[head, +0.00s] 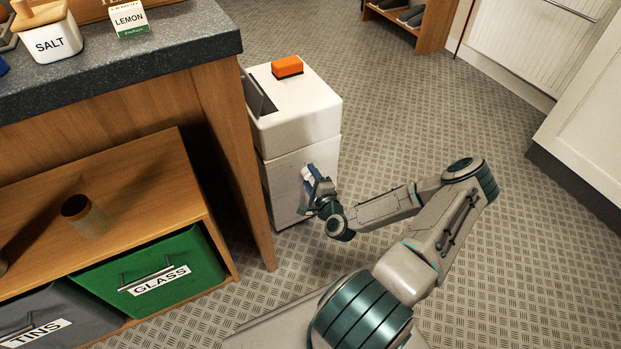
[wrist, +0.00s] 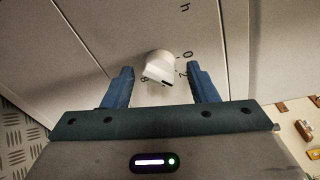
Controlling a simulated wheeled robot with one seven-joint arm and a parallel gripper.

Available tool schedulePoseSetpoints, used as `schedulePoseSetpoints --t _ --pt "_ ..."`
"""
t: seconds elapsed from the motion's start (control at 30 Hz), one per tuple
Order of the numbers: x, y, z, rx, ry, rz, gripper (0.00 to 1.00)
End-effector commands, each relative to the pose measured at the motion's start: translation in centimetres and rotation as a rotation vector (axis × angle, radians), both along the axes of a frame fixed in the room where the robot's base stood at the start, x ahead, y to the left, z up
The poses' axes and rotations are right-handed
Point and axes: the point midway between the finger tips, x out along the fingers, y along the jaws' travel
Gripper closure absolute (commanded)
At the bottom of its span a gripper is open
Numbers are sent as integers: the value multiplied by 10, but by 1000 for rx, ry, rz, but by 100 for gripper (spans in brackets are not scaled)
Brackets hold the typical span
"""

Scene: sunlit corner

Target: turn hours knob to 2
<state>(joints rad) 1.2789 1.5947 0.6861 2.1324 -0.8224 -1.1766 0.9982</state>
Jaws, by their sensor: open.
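The hours knob (wrist: 159,67) is a white knob with a dark pointer mark, on the pale front panel of a white cabinet (head: 300,109). In the wrist view, printed marks around it include an "h", a "0" and what looks like a "2". The pointer mark is on the knob's lower right side; its exact reading is hard to tell. My gripper (wrist: 160,86) is open, with its blue fingers on either side of the knob and gaps visible. In the head view my gripper (head: 312,182) is at the cabinet's front, largely hiding the knob.
A counter (head: 120,60) with a salt jar (head: 48,32) and lemon box (head: 128,18) stands left of the cabinet. An orange sponge-like block (head: 287,67) lies on the cabinet top. A green glass bin (head: 150,275) sits below the counter. The floor (head: 440,110) behind is clear.

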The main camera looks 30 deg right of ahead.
Motion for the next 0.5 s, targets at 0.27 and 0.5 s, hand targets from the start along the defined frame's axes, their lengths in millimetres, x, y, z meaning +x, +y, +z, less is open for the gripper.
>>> schedulePoseSetpoints --t 0.27,0.5 --pt "-46 1 7 3 4 -3 47" --pt "-100 3 11 2 4 -2 47"
